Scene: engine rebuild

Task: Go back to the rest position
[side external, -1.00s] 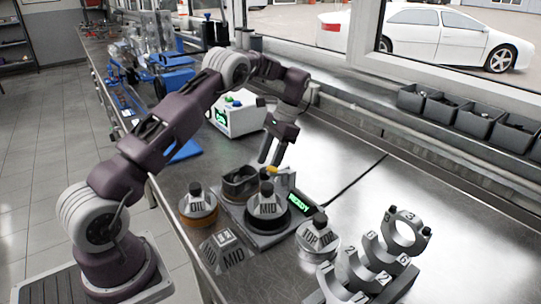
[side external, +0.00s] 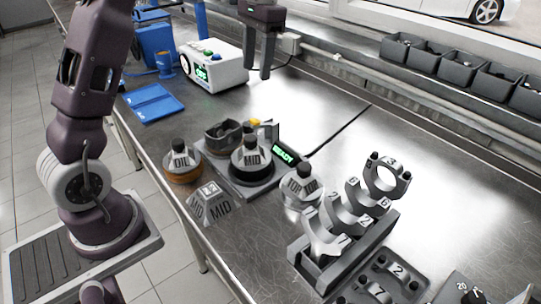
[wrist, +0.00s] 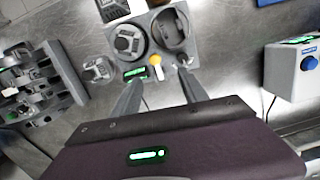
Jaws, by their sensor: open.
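My gripper (side external: 257,72) hangs fingers-down, high over the back of the bench at the top of the side view. It is empty. In the wrist view its two fingers (wrist: 160,84) stand apart with nothing between them. Below them is a grey station (side external: 237,182) with a lit READY display (side external: 285,153). A round part marked MID (side external: 251,160) sits on this station, beside a dark open cup (side external: 222,135). The gripper is clear of all these things. My upper arm is partly cut off by the frame edge.
An OIL container (side external: 183,163) and a TOP container (side external: 300,190) flank the station. A rack of numbered caps (side external: 345,245) stands at front right. A white box with buttons (side external: 215,68) is left of my gripper. Grey bins (side external: 445,65) line the window ledge.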

